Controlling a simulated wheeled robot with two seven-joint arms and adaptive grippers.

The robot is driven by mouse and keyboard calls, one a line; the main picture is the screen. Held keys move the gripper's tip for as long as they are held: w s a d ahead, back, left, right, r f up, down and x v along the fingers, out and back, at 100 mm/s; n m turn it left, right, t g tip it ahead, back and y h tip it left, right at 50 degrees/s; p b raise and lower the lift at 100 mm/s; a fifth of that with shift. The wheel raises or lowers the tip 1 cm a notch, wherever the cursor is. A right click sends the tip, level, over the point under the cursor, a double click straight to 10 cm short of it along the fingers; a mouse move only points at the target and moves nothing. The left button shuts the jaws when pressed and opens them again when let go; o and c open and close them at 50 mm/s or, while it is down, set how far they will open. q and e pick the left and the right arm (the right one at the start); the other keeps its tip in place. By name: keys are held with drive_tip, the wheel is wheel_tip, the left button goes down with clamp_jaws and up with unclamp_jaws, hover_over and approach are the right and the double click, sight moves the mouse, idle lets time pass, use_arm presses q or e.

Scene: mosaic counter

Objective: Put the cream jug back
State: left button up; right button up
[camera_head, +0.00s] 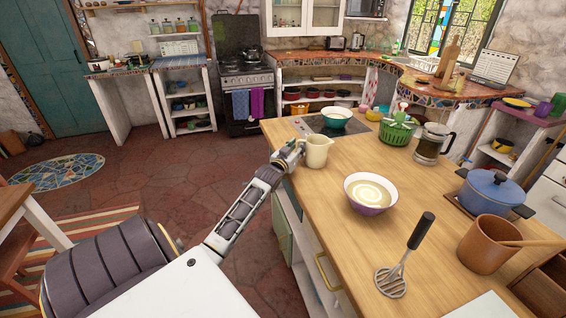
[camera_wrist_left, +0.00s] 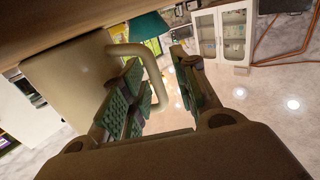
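The cream jug (camera_head: 319,152) is upright at the left edge of the wooden counter, with its handle side toward my left gripper. My left gripper (camera_head: 297,150) is at that handle side. In the left wrist view, the jug (camera_wrist_left: 65,85) fills the left part, and its looped handle reaches in between the fingers of my left gripper (camera_wrist_left: 160,92). The fingers are apart, with a clear gap between the handle and the right-hand finger. My right gripper is not in view.
A bowl of pale liquid (camera_head: 371,192) stands right of the jug, and a teal bowl (camera_head: 336,118) stands behind it. A green colander (camera_head: 397,132), a glass coffee pot (camera_head: 432,145), a blue pot (camera_head: 490,191) and a masher (camera_head: 404,258) are farther right. Floor lies left of the counter.

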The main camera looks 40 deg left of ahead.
use_arm(q)
drive_tip(key=shift+f, duration=0.15)
drive_tip(key=shift+s+d, duration=0.2)
drive_tip(key=shift+s, duration=0.3)
drive_tip(key=shift+s+d, duration=0.1)
drive_tip(key=shift+s, duration=0.6)
drive_tip(key=shift+f+v, duration=0.2)
drive_tip(key=shift+v, duration=0.9)
drive_tip(key=v, duration=0.9)
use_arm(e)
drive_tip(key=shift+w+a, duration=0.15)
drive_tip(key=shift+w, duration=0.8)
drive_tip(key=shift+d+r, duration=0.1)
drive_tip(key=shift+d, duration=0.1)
